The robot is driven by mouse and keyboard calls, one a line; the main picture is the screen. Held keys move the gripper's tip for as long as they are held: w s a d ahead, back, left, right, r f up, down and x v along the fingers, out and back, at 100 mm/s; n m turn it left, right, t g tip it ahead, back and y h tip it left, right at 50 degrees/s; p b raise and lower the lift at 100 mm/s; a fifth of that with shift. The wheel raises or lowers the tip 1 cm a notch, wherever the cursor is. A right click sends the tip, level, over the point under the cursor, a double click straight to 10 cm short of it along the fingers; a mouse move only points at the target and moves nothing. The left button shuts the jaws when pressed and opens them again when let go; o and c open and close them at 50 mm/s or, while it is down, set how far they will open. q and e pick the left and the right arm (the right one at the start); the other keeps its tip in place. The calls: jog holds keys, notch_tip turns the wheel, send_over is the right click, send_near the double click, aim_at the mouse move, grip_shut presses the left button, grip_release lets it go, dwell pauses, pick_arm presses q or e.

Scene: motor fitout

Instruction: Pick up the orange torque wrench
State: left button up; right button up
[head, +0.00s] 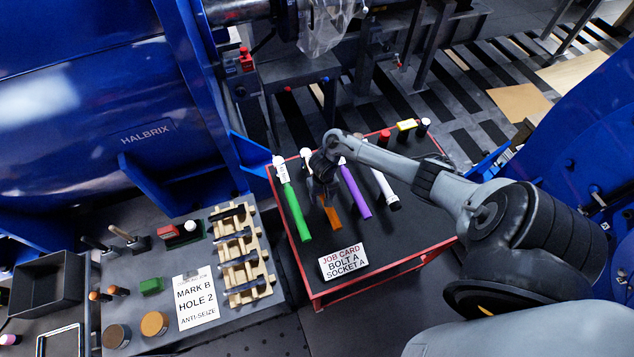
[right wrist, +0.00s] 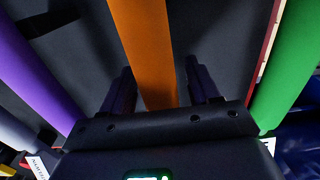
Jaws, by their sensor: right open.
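The orange torque wrench (head: 333,216) lies on the dark top of the red-edged cart, mostly hidden under my right gripper in the head view. In the right wrist view its orange handle (right wrist: 146,45) runs between the two fingers. My right gripper (head: 325,190) is open over it, with one dark finger on each side of the handle, as the right wrist view (right wrist: 164,90) shows. I cannot tell how far the fingers are above the cart top. My left gripper is not in view.
A green wrench (head: 294,210) lies left of the orange one, a purple wrench (head: 355,190) and a white-and-black one (head: 385,186) lie right. A job card (head: 343,262) stands near the cart's front edge. A grey bench (head: 145,285) with wooden racks adjoins at left.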

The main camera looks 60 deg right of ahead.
jog(key=shift+f, duration=0.15)
grip_shut()
dwell(0.5)
jog(key=shift+r, duration=0.35)
notch_tip(320, 180, up, 8)
jog(key=p, duration=0.3)
jog(key=shift+r+p, duration=0.2)
jog(key=shift+p, duration=0.15)
jog(key=shift+r, duration=0.55)
